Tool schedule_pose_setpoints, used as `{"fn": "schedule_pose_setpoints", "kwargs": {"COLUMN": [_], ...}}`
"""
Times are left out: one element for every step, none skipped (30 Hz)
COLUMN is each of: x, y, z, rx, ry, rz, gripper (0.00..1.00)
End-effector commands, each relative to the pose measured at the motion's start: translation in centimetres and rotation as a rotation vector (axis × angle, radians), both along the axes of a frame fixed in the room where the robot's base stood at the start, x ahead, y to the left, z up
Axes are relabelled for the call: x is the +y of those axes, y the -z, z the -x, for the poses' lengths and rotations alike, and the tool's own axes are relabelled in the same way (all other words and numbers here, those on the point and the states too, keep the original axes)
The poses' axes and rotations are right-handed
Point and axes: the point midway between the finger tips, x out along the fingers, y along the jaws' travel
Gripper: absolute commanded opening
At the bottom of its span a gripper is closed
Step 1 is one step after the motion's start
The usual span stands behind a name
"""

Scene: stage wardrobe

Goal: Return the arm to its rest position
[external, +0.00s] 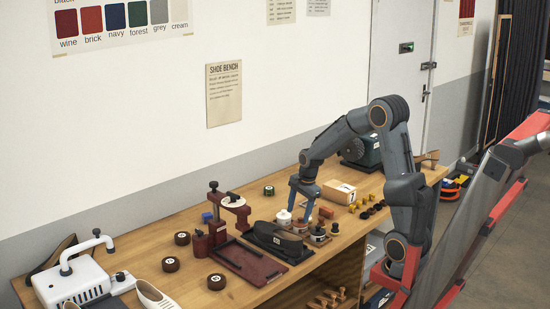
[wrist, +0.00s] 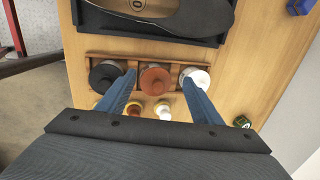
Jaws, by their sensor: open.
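My gripper (external: 303,203) hangs fingers-down over the wooden bench (external: 170,230) in the external view, with the arm bent above it. In the wrist view my gripper (wrist: 160,82) has its two blue fingers spread wide, with nothing held between them. Below it a wooden rack holds a dark-topped jar (wrist: 105,76), a brown-topped jar (wrist: 155,79) and a white-topped jar (wrist: 197,76). The fingers overlap the outer jars in this view. I cannot tell how high the fingertips are above the jars.
A dark tray with a shoe (wrist: 160,10) lies beside the rack. A red press (external: 235,205), a maroon tray (external: 248,262), several round tins and a white machine (external: 80,280) stand further left. A numbered box (external: 339,191) and a dark green machine (external: 362,150) stand behind the arm.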

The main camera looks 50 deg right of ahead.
Motion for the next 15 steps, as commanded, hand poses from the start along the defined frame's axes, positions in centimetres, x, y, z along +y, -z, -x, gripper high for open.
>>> {"fn": "schedule_pose_setpoints", "kwargs": {"x": [0.2,0.3,0.5,0.6,0.7,0.8,1.0,1.1,1.2,1.3,1.4,1.6,1.7,1.8,2.0], "y": [0.3,0.5,0.8,1.0,1.1,1.3,1.5,1.7,1.8,1.9,2.0,2.2,2.2,2.3,2.5], "z": [1.6,2.6,3.8,4.7,5.6,6.8,7.8,8.6,9.9,10.8,11.7,12.9,13.8,14.8,16.0], "rx": [0.034,0.056,0.082,0.104,0.125,0.152,0.173,0.192,0.22,0.24,0.259,0.288,0.306,0.327,0.353], "ry": [0.009,0.016,0.026,0.033,0.042,0.051,0.058,0.065,0.076,0.083,0.09,0.098,0.103,0.103,0.101], "rz": [-0.007,-0.01,-0.016,-0.02,-0.023,-0.027,-0.03,-0.033,-0.037,-0.039,-0.042,-0.044,-0.047,-0.048,-0.049], "gripper": [0.6,0.6,0.6,0.6,0.6,0.6,0.6,0.6,0.6,0.6,0.6,0.6,0.6,0.6,0.6]}}
